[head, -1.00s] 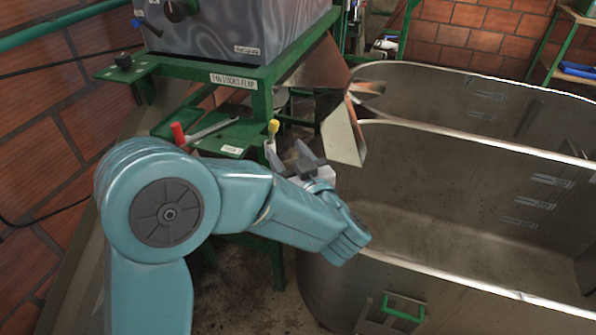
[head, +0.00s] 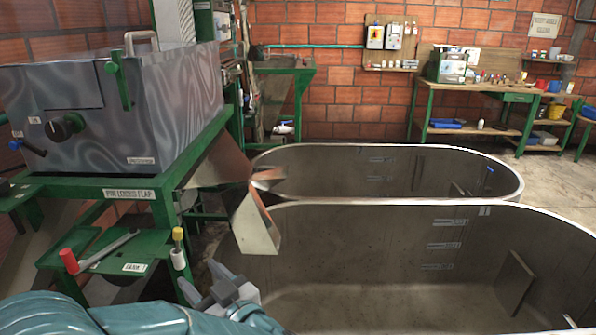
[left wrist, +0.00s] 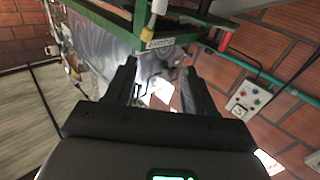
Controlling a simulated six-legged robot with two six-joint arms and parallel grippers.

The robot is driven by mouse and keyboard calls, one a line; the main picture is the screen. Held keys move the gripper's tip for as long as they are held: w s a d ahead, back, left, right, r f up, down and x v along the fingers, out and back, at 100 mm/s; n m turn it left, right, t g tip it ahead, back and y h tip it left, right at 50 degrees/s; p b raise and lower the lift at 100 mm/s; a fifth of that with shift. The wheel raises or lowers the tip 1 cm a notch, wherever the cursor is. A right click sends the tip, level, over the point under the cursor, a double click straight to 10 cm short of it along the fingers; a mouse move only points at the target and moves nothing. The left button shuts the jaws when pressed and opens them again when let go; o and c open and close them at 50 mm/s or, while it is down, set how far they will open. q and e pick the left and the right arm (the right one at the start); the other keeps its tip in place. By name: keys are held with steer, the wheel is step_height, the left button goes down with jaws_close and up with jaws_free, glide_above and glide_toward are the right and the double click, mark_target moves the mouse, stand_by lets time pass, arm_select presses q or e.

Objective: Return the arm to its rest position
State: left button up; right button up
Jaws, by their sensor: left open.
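My left arm (head: 150,316), blue-green, comes in along the bottom left of the head view. Its grey left gripper (head: 222,285) is beside the green stand, in front of the near tank's left end. In the left wrist view the two dark fingers of the left gripper (left wrist: 158,82) stand apart with nothing held between them. My right gripper is in neither view.
A green stand (head: 120,187) carries a grey metal hopper (head: 130,105), a red-handled lever (head: 68,261) and a yellow-topped lever (head: 178,235). A metal chute (head: 258,228) overhangs the near tank (head: 400,240). A far tank (head: 350,170) and a workbench (head: 480,90) stand beyond.

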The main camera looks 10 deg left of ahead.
arm_select(q)
steer(key=a+f+m+g+h+p, duration=0.15)
steer(key=a+f, duration=0.25)
steer(key=f, duration=0.4)
steer(key=a+f+m+h+p, duration=0.1)
steer(key=a+f+m+h, duration=0.2)
steer(key=f, duration=0.5)
steer(key=s+d+f+m+h, duration=0.25)
steer(key=f+h, duration=0.25)
steer(key=f, duration=0.8)
steer(key=s+d+f+m+g+h, duration=0.1)
steer(key=s+d+f+g+h, duration=0.3)
steer(key=s+d, duration=0.3)
steer(key=s+d+f+m+g+h, duration=0.1)
steer(key=s+d+f+g+h, duration=0.2)
steer(key=s+d+g+h, duration=0.2)
steer(key=s+d, duration=0.3)
steer(key=s, duration=0.2)
steer(key=shift+s+d+f+p, duration=0.15)
steer(key=shift+s+f+p, duration=0.15)
steer(key=shift+f+p, duration=0.05)
steer(key=shift+w, duration=0.15)
steer(key=shift+c, duration=1.1)
steer(key=shift+a, duration=0.2)
